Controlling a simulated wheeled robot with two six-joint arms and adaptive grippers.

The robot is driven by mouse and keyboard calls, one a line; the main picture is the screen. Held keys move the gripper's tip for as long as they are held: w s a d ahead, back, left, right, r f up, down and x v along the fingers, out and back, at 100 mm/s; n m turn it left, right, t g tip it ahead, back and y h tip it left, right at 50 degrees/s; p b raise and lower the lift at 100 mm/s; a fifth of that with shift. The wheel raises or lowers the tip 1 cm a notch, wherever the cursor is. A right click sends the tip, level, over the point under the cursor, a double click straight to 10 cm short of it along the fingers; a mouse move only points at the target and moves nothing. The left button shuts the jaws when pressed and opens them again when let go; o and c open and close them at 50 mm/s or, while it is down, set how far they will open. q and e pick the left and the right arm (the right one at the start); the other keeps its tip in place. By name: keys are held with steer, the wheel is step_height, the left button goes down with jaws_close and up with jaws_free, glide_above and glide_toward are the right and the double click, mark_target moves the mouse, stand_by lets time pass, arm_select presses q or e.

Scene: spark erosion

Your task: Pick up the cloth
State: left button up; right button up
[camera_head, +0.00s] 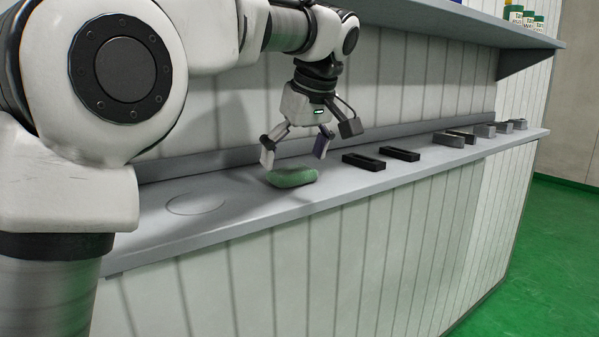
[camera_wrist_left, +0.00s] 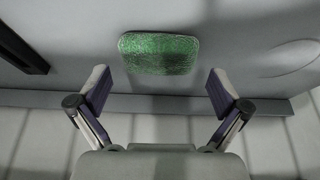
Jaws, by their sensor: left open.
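A green cloth (camera_head: 292,177), folded into a rounded pad, lies on the grey shelf. In the left wrist view it is a flat green rectangle (camera_wrist_left: 159,53) near the top middle. My left gripper (camera_head: 296,152) is open and empty above the cloth, its fingers pointing down. In the left wrist view the open fingertips (camera_wrist_left: 159,80) stand on either side, below the cloth in the picture. The fingers look apart from the cloth. My right gripper is not in view.
Two black trays (camera_head: 364,161) (camera_head: 400,153) lie right of the cloth, with several grey blocks (camera_head: 485,130) farther right. A faint ring mark (camera_head: 195,204) is on the bare shelf at left. An upper shelf (camera_head: 430,20) holds bottles (camera_head: 513,14) at its right end.

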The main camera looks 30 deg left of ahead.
arm_select(q)
steer(key=shift+x, duration=1)
steer(key=shift+w+d, duration=0.1)
steer(key=shift+d, duration=0.05)
steer(key=shift+c, duration=0.4)
steer(key=c, duration=0.7)
steer(key=shift+r, duration=0.1)
